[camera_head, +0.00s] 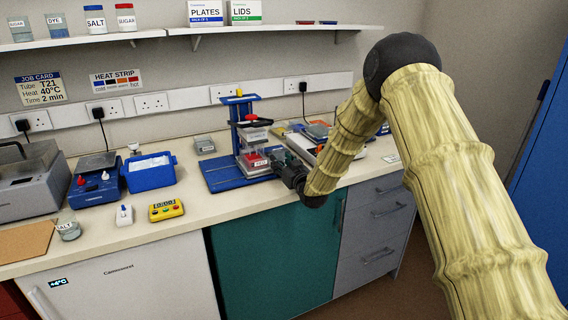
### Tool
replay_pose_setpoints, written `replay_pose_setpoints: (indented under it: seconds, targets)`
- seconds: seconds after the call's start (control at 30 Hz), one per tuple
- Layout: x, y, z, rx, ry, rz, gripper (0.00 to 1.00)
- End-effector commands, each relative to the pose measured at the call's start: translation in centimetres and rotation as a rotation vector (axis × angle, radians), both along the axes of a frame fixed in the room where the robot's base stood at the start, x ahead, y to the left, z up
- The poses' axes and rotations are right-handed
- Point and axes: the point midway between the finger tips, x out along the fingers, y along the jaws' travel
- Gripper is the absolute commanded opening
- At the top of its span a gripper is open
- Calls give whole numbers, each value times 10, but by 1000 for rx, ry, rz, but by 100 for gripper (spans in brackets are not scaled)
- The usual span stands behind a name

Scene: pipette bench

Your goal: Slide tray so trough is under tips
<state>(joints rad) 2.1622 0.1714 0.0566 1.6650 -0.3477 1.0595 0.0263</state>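A blue stand (240,107) with an upright column stands on the bench, on a flat blue base (222,180). A dark and pale head with a red part (256,133) is held on the column. Below it sits a small red and white labelled piece (257,163), perhaps the tray or trough; its label is too small to read. The tips cannot be made out, so I cannot tell how they line up with the trough. My dark gripper (278,160) is just right of the labelled piece, close to it. Contact and the fingers' opening are unclear.
My arm covers the bench's right part, where a white tray-like unit (296,147) is partly hidden. A grey block (205,145), blue box (151,171) and yellow button box (166,210) stand left. Bare worktop lies in front of the stand.

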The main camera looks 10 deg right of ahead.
Motion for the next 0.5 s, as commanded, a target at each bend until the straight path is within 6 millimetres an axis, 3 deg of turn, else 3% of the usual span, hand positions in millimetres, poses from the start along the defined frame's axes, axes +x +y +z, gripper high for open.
replay_pose_setpoints:
  seconds: [0.27, 0.5]
  targets:
    - [-10, 0, 0, 0, 1, 2, 41]
    - [-48, -9, 0, 2, 2, 1, 41]
